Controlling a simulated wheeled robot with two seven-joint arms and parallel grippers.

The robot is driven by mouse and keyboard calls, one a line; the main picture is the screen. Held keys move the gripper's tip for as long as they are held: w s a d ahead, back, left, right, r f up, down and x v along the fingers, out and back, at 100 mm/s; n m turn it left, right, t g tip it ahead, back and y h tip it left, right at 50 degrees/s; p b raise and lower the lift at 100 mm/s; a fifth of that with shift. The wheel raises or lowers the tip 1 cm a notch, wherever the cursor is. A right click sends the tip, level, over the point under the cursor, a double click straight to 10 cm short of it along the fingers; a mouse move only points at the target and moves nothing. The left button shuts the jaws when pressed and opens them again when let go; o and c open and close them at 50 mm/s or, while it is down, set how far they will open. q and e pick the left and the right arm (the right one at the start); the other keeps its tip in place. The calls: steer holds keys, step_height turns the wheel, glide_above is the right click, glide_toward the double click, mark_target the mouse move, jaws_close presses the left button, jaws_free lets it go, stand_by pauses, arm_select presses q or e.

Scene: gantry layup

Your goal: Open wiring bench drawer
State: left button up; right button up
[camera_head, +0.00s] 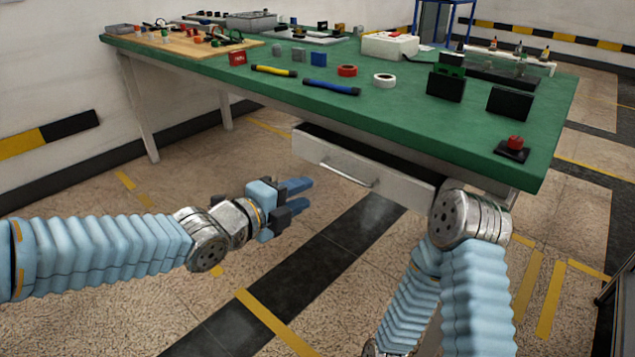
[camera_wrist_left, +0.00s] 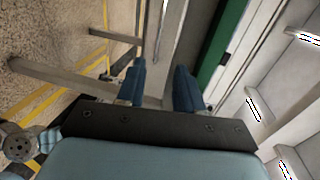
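The wiring bench has a green top (camera_head: 420,100). Its pale grey drawer (camera_head: 325,157) is under the front edge and stands slightly out, with a dark gap above its front. A metal bar handle (camera_head: 347,178) is on the drawer front. My left gripper (camera_head: 300,195) is open and empty, in front of the drawer and left of the handle, apart from it. Its two blue fingers are also spread in the left wrist view (camera_wrist_left: 160,88). My right arm is bent at the right, partly in front of the drawer's right end; its gripper is out of view.
On the bench are a yellow-and-black tool (camera_head: 273,70), a blue tool (camera_head: 331,88), tape rolls (camera_head: 385,80), dark boxes (camera_head: 510,103) and a red button (camera_head: 515,143). A bench leg (camera_head: 140,110) stands at the left. The floor before the drawer is clear.

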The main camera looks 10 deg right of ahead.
mark_target(344, 176)
arm_select(q)
steer(key=x, duration=1.3)
steer(key=shift+w+d, duration=0.1)
steer(key=shift+d, duration=0.15)
steer(key=shift+c, duration=0.2)
jaws_close()
steer(key=shift+f, duration=0.1)
stand_by(0.5)
